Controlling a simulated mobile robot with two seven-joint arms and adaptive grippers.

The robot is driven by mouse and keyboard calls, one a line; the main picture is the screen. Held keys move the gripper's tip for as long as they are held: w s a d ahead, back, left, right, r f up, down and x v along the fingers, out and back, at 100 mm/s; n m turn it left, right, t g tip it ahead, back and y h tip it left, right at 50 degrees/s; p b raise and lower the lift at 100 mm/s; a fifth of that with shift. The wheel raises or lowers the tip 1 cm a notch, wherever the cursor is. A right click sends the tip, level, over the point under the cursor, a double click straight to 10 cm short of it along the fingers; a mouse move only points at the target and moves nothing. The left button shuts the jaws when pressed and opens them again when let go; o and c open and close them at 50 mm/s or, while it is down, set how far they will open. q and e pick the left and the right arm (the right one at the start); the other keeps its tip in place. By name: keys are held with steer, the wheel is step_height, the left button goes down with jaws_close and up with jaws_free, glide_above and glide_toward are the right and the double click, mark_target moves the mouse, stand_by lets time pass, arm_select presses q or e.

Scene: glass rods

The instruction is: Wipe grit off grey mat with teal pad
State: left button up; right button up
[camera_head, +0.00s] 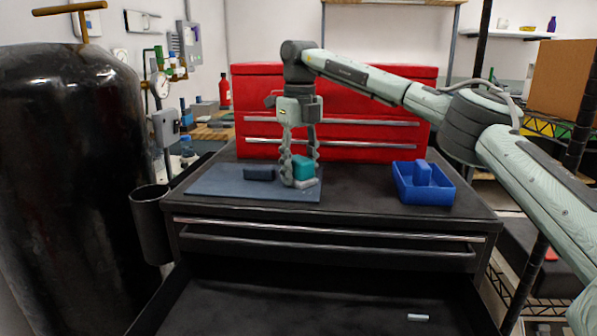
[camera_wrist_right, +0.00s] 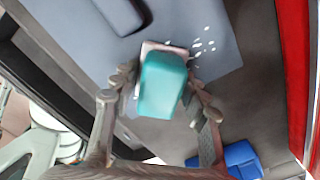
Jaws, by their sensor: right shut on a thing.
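The grey mat (camera_head: 215,180) lies flat on the black cabinet top, and its surface also shows in the right wrist view (camera_wrist_right: 75,25). The teal pad (camera_head: 303,167) is at the mat's right part; it is large in the right wrist view (camera_wrist_right: 162,84), with a pale edge at its far end. My right gripper (camera_head: 302,173) is shut on the teal pad, one finger on each side. I cannot tell whether the pad touches the mat. White grit (camera_wrist_right: 205,42) lies scattered on the mat just beyond the pad in the wrist view. My left gripper is not in view.
A dark blue-grey block (camera_head: 258,173) sits on the mat left of the pad. A blue tray (camera_head: 445,193) with a blue block inside stands at the right. A red tool chest (camera_head: 350,142) stands behind. A drawer below is open, with a small pale piece (camera_head: 418,317) inside.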

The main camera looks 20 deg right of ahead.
steer(key=shift+w+d, duration=0.55)
steer(key=shift+w, duration=0.3)
steer(key=shift+w+d, duration=0.55)
steer(key=shift+w, duration=0.3)
